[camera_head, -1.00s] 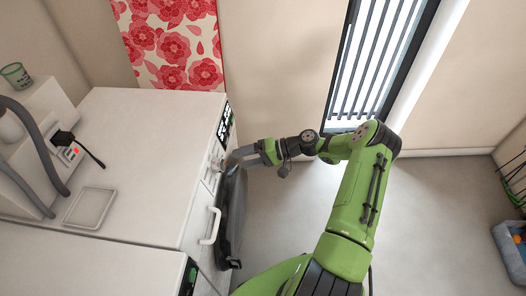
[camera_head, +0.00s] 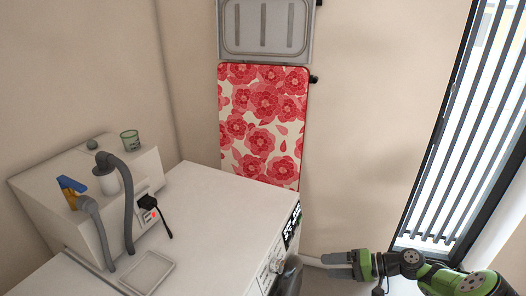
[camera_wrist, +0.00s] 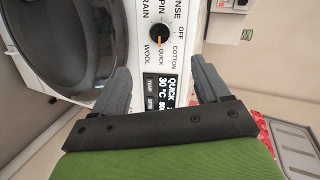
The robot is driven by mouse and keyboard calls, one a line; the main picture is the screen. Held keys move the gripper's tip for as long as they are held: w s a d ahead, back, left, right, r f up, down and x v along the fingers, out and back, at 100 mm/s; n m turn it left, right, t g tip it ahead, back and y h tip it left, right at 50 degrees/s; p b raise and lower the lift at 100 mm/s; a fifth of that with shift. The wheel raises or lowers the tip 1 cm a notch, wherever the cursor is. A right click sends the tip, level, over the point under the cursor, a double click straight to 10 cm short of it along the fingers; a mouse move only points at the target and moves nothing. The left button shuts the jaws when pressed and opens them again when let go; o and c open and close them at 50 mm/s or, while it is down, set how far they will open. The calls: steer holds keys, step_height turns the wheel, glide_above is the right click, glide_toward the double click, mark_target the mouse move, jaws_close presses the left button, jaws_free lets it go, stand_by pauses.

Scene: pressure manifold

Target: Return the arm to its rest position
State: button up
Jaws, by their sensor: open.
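My gripper (camera_head: 338,264) is at the lower right in the head view, at the end of my green arm. Its two grey fingers are apart with nothing between them, in front of the washing machine's panel and to its right. In the wrist view my open gripper (camera_wrist: 160,88) faces the panel. The panel's dial (camera_wrist: 162,34) has an orange pointer near QUICK, and the lit display (camera_wrist: 160,90) reads QUICK and 30 °C. The fingers look apart from the dial. The rest of my arm is cut off by the picture edge.
The white washing machine (camera_head: 215,215) carries a shallow tray (camera_head: 148,276). Its dark round door (camera_wrist: 60,45) shows in the wrist view. A floral ironing board (camera_head: 262,125) hangs on the wall. A slatted window (camera_head: 460,140) is at right. Bare wall lies between.

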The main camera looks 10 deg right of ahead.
steer(key=s+a+r+n+g+h+p, duration=0.2)
steer(key=s+a+r+h, duration=0.3)
steer(key=r, duration=0.4)
steer(key=s+a+r+n+g+h+p, duration=0.1)
steer(key=s+a+r+n+g+h, duration=0.2)
steer(key=a+r, duration=0.5)
steer(key=s+r+m+t+h+p, duration=0.1)
steer(key=s+r+t+h, duration=0.1)
steer(key=s+r, duration=0.3)
steer(key=s+r+t+h+p, duration=0.1)
steer(key=s+r, duration=0.5)
steer(key=s, duration=0.6)
steer(key=shift+a+m+t+h, duration=0.15)
steer(key=shift+m+t+h, duration=0.25)
steer(key=shift+t+h, duration=0.55)
steer(key=shift+r, duration=0.15)
